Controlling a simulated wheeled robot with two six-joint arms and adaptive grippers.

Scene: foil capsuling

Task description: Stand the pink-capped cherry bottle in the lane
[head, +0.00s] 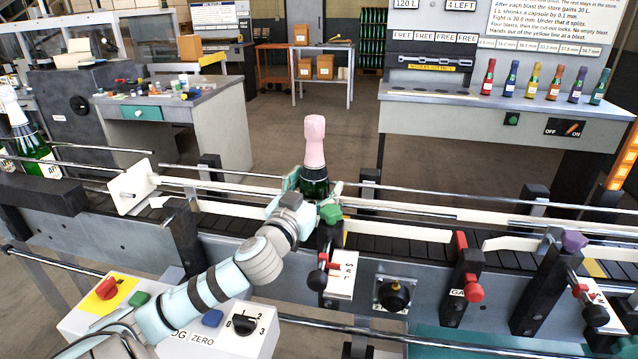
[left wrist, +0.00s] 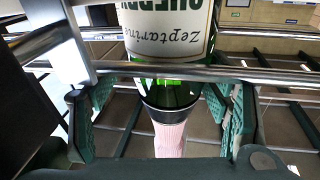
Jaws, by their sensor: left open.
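The pink-capped cherry bottle (head: 314,150) stands upright at the conveyor lane (head: 385,241), between the guide rails. In the left wrist view its pink cap (left wrist: 169,139), green glass neck and a white label (left wrist: 165,35) with cherry lettering show, upside down in the picture. My left gripper (head: 313,188) is around the bottle at its green shoulder, with a finger on either side. In the left wrist view the fingers (left wrist: 163,115) are apart, with gaps to the neck. The bottle's base is hidden behind the gripper and rail. My right gripper is not in view.
White-capped green bottles (head: 25,135) stand at the left end of the conveyor. A white plate (head: 133,188) stands at the rail left of my gripper. Clamp posts with coloured knobs (head: 473,288) line the front. Small coloured bottles (head: 533,80) stand on the back bench.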

